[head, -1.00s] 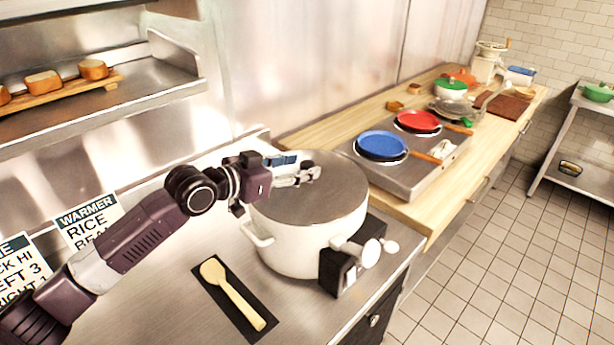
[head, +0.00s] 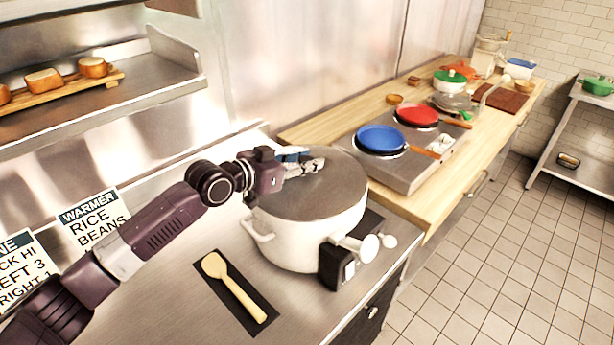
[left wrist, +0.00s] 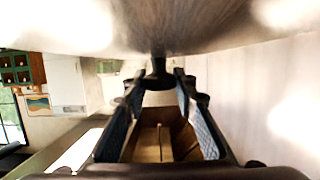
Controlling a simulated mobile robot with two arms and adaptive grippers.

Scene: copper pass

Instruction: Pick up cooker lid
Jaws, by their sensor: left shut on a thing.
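The cooker is a large white pot (head: 290,240) with side handles, on the steel counter. Its flat grey metal lid (head: 325,195) shows over the pot's top; I see no clear gap between them. My left gripper (head: 318,163) reaches over the lid from the left and is shut on the lid's knob, which its fingers mostly hide in the head view. In the left wrist view the lid's shiny surface (left wrist: 150,30) fills the top, and the dark knob (left wrist: 158,72) is between the fingertips (left wrist: 158,84). My right gripper is not in view.
A wooden spoon (head: 236,288) on a dark mat lies in front of the cooker. A burner unit (head: 408,177) with a blue pan (head: 381,138) and a red pan (head: 417,114) stands right on the wooden counter. A steel shelf (head: 165,85) with bread overhangs the left.

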